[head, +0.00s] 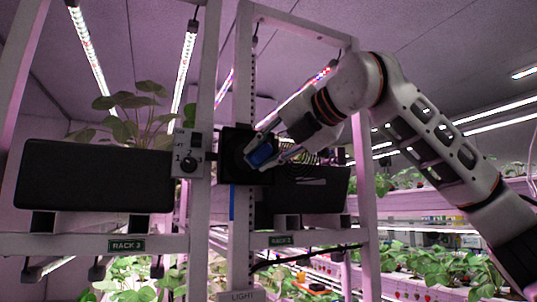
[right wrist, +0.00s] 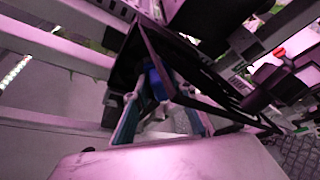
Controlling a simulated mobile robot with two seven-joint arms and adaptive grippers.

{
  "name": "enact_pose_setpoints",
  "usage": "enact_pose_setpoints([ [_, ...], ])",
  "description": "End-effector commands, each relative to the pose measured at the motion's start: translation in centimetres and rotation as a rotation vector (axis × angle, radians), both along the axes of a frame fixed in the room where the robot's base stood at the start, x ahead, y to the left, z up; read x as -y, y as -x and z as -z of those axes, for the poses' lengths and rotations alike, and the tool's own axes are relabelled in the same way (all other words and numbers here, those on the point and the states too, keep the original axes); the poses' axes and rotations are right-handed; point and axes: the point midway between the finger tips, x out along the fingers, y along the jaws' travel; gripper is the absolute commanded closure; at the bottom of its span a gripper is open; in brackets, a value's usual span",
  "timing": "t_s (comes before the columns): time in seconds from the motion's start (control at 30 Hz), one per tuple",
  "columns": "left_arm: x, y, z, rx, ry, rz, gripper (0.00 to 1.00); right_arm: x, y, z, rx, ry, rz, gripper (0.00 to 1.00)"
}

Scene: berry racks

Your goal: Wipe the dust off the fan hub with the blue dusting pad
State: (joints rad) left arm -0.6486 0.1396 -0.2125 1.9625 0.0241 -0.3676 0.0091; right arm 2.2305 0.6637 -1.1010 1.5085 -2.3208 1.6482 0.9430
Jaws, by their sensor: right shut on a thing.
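The fan (head: 232,172) is a black square housing on the rack post in the middle of the head view. It also shows as a dark frame in the right wrist view (right wrist: 172,52). My right gripper (head: 266,150) reaches in from the right, shut on the blue dusting pad (head: 260,156). The pad is in front of the fan's right part, near its centre. In the right wrist view the pad (right wrist: 155,84) is between the fingers, close to the dark frame. I cannot tell whether it touches the hub. The hub and any dust are hidden or too dark to see. My left gripper is not in view.
A grey control box (head: 187,153) with a knob stands just left of the fan. Black troughs flank it, left (head: 95,175) and right (head: 308,192). White rack posts (head: 362,200) and crossbars surround the fan. Plants (head: 130,115) grow behind and below.

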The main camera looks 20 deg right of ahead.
Motion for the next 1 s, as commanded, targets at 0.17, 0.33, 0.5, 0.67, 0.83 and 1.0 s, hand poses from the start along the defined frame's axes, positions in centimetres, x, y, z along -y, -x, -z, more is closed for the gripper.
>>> enact_pose_setpoints([
  [0.17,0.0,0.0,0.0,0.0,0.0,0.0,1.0,-1.5,-0.2,0.1,0.0,0.003,-0.001,0.93],
  [0.33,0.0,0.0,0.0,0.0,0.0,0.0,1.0,-1.8,-0.2,0.1,-0.001,0.001,0.0,0.93],
  [0.5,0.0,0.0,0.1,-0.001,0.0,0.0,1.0,-2.9,-0.1,0.2,-0.001,0.003,-0.002,0.93],
  [0.67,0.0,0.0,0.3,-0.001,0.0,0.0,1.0,-4.2,0.0,0.2,-0.001,0.004,0.0,0.93],
  [0.83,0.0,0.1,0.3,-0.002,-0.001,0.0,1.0,-4.7,0.1,0.2,-0.002,0.002,0.0,0.93],
  [1.0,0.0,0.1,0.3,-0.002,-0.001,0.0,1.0,-4.7,0.1,0.1,-0.002,0.002,0.0,0.93],
])
